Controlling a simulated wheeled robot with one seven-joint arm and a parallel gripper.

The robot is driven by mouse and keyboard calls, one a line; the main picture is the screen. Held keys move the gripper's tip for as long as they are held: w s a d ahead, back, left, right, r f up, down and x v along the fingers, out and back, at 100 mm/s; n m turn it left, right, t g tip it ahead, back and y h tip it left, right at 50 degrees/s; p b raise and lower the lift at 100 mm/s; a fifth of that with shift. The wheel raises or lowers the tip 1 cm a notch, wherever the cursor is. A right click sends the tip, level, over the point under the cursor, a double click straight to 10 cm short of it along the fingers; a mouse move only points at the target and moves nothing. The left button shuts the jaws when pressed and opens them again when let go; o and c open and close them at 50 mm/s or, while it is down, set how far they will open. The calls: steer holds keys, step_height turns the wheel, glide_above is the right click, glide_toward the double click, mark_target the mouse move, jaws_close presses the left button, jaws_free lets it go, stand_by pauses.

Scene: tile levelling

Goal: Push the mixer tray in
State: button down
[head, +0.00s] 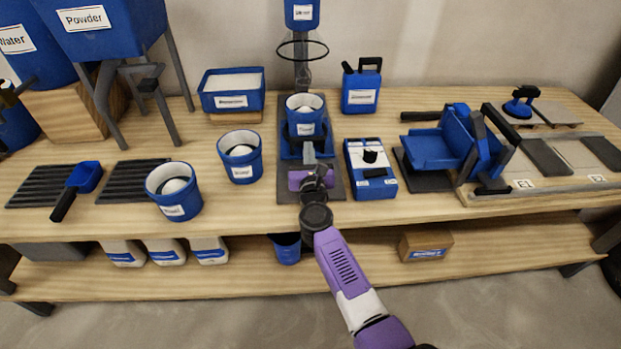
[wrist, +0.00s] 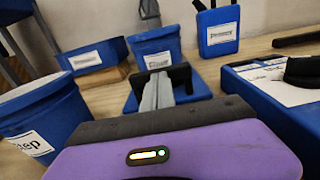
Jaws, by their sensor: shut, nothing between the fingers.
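The blue mixer tray (head: 290,150) lies on the mixer's dark base plate (head: 290,190), under the mixer head (head: 301,14). A blue bucket (head: 305,128) with a white rim stands upright on the tray. In the wrist view the tray (wrist: 200,92) shows ahead with a dark handle bar at its front, and the bucket (wrist: 157,48) behind it. My gripper (head: 309,150) is shut and empty, at the tray's front edge. Its grey fingers (wrist: 158,88) point toward the bucket. I cannot tell whether they touch the tray.
A blue-and-white box (head: 370,168) stands close right of my gripper. Blue buckets (head: 240,157) and (head: 174,191) stand to the left. A blue jug (head: 362,86) is at the back right, a blue bin (head: 232,92) at the back left. A blue tilting device (head: 440,148) stands farther right.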

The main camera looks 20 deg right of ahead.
mark_target(308, 138)
steer(key=b+x, duration=0.3)
steer(key=x, duration=0.3)
steer(key=shift+w+d+f+b, duration=0.1)
steer(key=shift+w+f+b, duration=0.05)
steer(key=shift+w+b, duration=0.15)
steer(key=shift+w+r, duration=0.2)
steer(key=shift+r, duration=0.1)
steer(key=shift+d+r, duration=0.1)
